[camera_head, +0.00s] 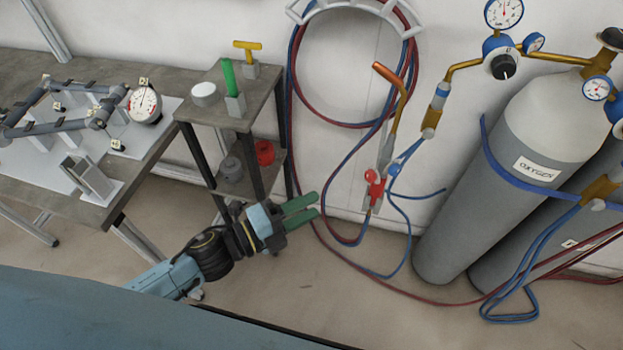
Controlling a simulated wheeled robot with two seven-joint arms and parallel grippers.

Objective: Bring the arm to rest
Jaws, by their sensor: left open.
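My left gripper (303,211) has two green fingers, spread apart with nothing between them. It hangs over open floor, in front of the small shelf stand and to the left of the hoses. My left arm (205,255) comes in from the lower left, in light blue and black. My right gripper is not in the picture.
A workbench (150,160) with a frame jig (65,125) and a dial gauge (145,103) stands at the left. A shelf stand (225,105) holds small items. A torch (385,160), hoses and an oxygen cylinder (500,180) are at the right. Floor in front is clear.

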